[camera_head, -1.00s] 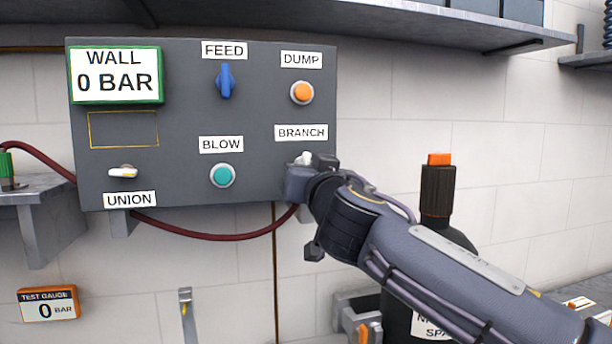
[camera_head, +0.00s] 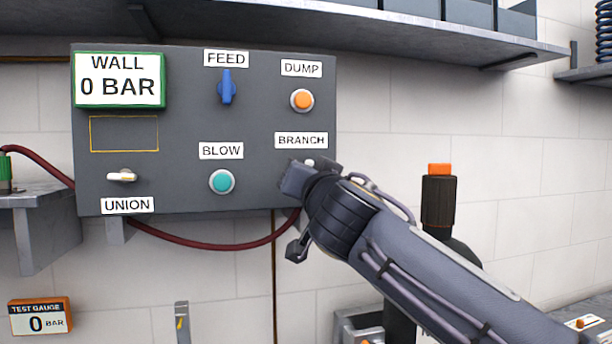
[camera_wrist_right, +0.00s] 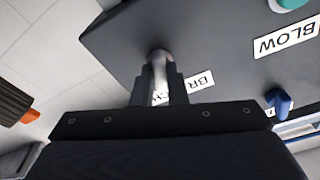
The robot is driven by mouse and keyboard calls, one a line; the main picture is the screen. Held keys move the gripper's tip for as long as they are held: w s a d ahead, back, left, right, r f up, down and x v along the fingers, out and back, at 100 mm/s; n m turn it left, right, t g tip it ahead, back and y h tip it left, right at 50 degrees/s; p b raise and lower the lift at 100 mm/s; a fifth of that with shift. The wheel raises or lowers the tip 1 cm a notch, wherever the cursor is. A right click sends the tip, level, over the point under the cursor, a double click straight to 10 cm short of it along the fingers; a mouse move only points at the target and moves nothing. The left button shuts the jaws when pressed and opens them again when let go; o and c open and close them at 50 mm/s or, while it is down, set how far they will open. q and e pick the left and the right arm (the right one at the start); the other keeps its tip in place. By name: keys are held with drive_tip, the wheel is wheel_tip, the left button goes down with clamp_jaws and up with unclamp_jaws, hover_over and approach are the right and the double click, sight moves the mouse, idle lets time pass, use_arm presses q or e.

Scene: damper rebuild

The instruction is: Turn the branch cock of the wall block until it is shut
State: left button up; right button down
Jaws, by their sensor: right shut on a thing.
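The wall block (camera_head: 185,130) is a dark grey panel, and its branch cock (camera_head: 309,162) sits under the BRANCH label at the lower right. Only a small pale bit of the cock shows in the head view. My right gripper (camera_head: 308,170) is at the cock and hides most of it. In the right wrist view the fingers (camera_wrist_right: 161,82) are shut on the pale handle of the cock (camera_wrist_right: 159,62), which stands out from the panel. How far the cock is turned I cannot tell. My left gripper is not in view.
The FEED cock (camera_head: 227,87), orange DUMP button (camera_head: 302,100), green BLOW button (camera_head: 221,181) and UNION cock (camera_head: 122,176) share the panel. The wall display (camera_head: 119,80) reads 0 BAR. A shelf (camera_head: 420,30) runs above.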

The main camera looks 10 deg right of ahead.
drive_tip(key=m+h+b, duration=0.1)
drive_tip(key=m+b, duration=0.3)
drive_tip(key=m, duration=0.1)
drive_tip(key=shift+a, duration=0.1)
idle(0.3)
